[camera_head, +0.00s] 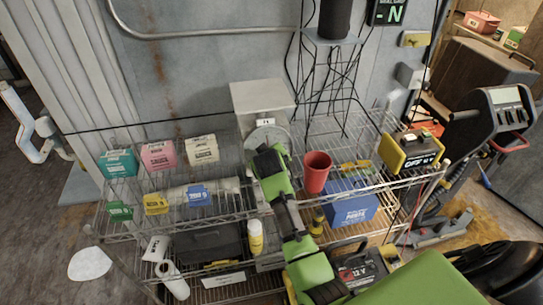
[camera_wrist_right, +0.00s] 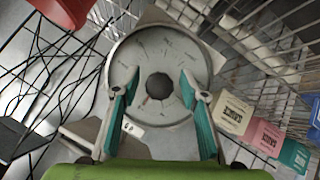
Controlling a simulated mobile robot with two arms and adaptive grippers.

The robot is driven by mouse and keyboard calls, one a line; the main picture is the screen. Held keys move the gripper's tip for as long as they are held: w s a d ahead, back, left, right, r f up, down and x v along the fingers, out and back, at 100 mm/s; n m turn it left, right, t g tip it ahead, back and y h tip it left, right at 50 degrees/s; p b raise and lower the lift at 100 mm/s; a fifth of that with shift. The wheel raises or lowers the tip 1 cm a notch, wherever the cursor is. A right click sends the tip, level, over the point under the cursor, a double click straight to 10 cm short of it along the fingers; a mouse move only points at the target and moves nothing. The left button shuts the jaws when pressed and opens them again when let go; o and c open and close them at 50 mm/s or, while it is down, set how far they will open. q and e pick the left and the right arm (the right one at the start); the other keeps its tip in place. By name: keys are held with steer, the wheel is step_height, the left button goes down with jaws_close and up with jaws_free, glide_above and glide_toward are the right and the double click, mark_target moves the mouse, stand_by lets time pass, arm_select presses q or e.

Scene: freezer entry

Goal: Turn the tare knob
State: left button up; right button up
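A pale grey scale (camera_head: 257,95) stands on the wire rack, with a round dial (camera_head: 284,129) on its front. In the right wrist view the dial face (camera_wrist_right: 160,45) fills the middle, and a dark round tare knob (camera_wrist_right: 159,87) sits at its centre. My right gripper (camera_wrist_right: 159,78) is open, with one teal-padded finger on each side of the knob and visible gaps between. In the head view my right gripper (camera_head: 268,158) is in front of the dial and hides the knob. My left gripper is not in view.
A red cup (camera_head: 316,172) stands close to the right of my right arm, and also shows in the wrist view (camera_wrist_right: 68,10). Several small boxes (camera_head: 158,155) sit to the left. A blue box (camera_head: 350,207) is on the right. Wire rack bars surround the scale.

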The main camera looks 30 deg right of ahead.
steer(key=shift+r, duration=0.1)
steer(key=v, duration=0.7)
steer(key=shift+s, duration=0.15)
steer(key=shift+r, duration=0.1)
